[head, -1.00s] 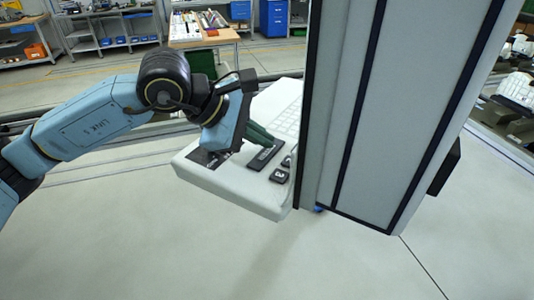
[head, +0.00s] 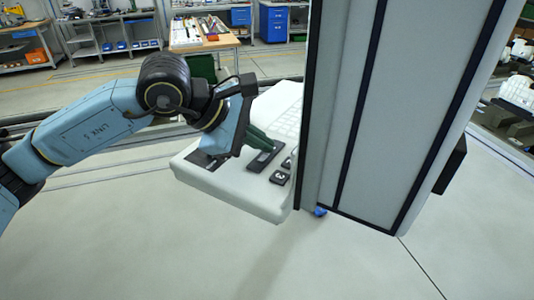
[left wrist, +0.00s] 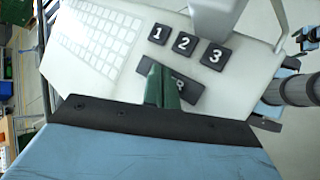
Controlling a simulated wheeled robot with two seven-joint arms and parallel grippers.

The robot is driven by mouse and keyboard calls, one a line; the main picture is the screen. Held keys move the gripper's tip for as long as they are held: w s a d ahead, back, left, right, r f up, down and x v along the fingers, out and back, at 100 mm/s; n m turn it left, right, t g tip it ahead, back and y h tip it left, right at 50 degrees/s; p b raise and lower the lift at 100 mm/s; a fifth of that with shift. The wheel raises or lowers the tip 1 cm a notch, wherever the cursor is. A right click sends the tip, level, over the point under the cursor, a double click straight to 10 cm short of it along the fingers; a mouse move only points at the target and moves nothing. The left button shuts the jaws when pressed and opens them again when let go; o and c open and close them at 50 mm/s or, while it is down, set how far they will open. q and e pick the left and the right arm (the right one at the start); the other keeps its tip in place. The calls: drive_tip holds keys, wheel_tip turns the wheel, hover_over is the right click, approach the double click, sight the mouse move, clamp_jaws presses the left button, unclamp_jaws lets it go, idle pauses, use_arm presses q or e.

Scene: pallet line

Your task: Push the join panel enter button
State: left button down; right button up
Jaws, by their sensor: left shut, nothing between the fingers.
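The join panel (head: 240,192) is a white sloped console beside a tall grey cabinet. A long dark enter button (head: 256,165) lies on it; in the left wrist view (left wrist: 194,92) most of its lettering is hidden behind my fingers. My left gripper (head: 270,147) is shut and empty, with green fingers pointing at this button. In the left wrist view the fingertips (left wrist: 162,66) overlap the button's left half. I cannot tell for certain whether they touch it. My right gripper is not in view.
Square keys 1 (left wrist: 158,34), 2 (left wrist: 186,43) and 3 (left wrist: 216,54) sit next to the enter button. A white keyboard (left wrist: 100,35) lies on the same console. The tall cabinet (head: 400,110) stands close to the right of my gripper.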

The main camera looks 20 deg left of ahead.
sight(261, 155)
use_arm(q)
drive_tip(key=shift+f+b, duration=0.3)
drive_tip(key=shift+b, duration=0.1)
idle(0.3)
drive_tip(key=shift+r, duration=0.1)
drive_tip(key=shift+r+p, duration=0.3)
drive_tip(key=shift+r, duration=0.5)
drive_tip(key=shift+r+p, duration=1.25)
drive_tip(key=shift+r, duration=1.3)
drive_tip(key=shift+f, duration=0.1)
